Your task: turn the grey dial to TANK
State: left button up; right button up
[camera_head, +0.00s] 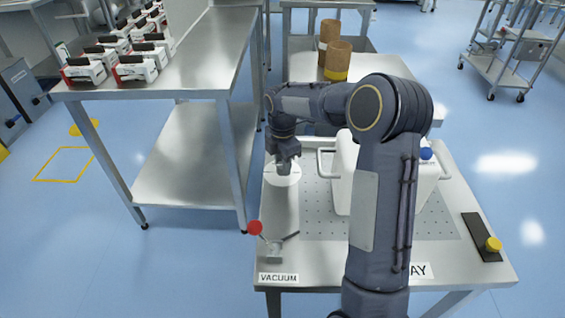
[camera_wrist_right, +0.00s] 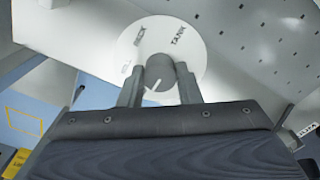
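The grey dial (camera_wrist_right: 160,71) is a round knob at the middle of a white disc (camera_wrist_right: 195,49). The disc carries printed labels, with TANK (camera_wrist_right: 178,36) at its upper right. A white pointer mark on the knob points to the lower left, away from TANK. My right gripper (camera_wrist_right: 160,68) has one finger on each side of the knob, and both look to be touching it. In the head view, my right gripper (camera_head: 283,168) reaches down over the white disc (camera_head: 283,177), hiding the knob. My left gripper is not in view.
A red-knobbed lever (camera_head: 255,228) stands by the VACUUM label (camera_head: 279,278). A white box with a handle (camera_head: 346,170) sits on the perforated plate, partly behind my right arm. A yellow button (camera_head: 494,244) is at the right. A steel table (camera_head: 200,70) stands left.

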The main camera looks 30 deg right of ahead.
jog(key=shift+c, duration=1.4)
